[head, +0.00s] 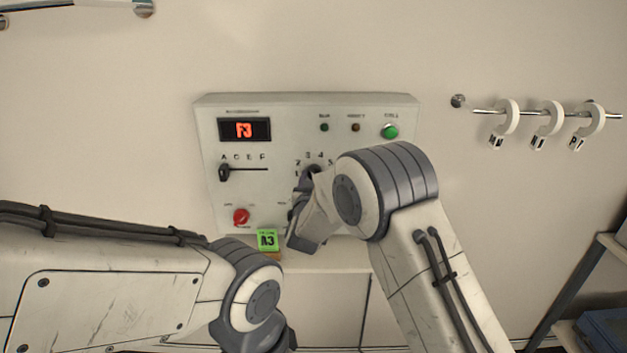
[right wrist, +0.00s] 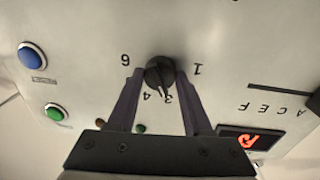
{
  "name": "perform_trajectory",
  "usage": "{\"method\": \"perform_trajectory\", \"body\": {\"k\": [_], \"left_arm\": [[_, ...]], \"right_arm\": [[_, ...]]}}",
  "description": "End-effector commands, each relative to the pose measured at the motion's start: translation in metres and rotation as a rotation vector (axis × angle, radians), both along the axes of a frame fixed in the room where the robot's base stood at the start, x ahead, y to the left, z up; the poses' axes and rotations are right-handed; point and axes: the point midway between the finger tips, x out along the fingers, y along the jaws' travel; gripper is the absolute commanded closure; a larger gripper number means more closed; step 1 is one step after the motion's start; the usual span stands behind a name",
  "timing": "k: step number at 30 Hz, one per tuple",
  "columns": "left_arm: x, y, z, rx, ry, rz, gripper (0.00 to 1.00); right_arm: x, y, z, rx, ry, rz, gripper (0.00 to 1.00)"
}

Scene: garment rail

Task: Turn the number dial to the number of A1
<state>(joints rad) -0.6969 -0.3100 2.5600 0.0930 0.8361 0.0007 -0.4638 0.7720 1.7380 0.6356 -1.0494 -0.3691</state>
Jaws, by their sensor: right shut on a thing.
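The black number dial (right wrist: 158,72) is on the grey panel (head: 300,105). My right gripper (right wrist: 160,76) is shut on the dial, one finger on each side. In the right wrist view, seen upside down, its pointer is at the 3, beside the 4. In the head view my right gripper (head: 305,182) and arm hide part of the dial and its numbers. A red display (head: 244,130) ends in what looks like a 3; its letter is hard to read. A green card (head: 267,239) reads A3. My left arm is low at left; its fingers are not visible.
A letter slider (head: 224,173) stands at the left end of its slot, under A. A rail with white rings (head: 507,117) is at right.

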Motion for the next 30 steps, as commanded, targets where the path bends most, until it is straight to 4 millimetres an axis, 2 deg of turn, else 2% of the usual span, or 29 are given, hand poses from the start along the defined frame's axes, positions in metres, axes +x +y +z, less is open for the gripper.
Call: {"method": "perform_trajectory", "body": {"k": [12, 30], "left_arm": [[0.0, 0.0, -0.014, 0.0, 0.0, -0.001, 0.45], [0.0, 0.0, -0.021, 0.0, 0.0, -0.001, 0.45]], "right_arm": [[0.0, 0.0, -0.002, -0.374, 0.0, 0.0, 1.0], [0.0, -0.001, -0.003, -0.937, 0.0, 0.002, 1.0]]}}
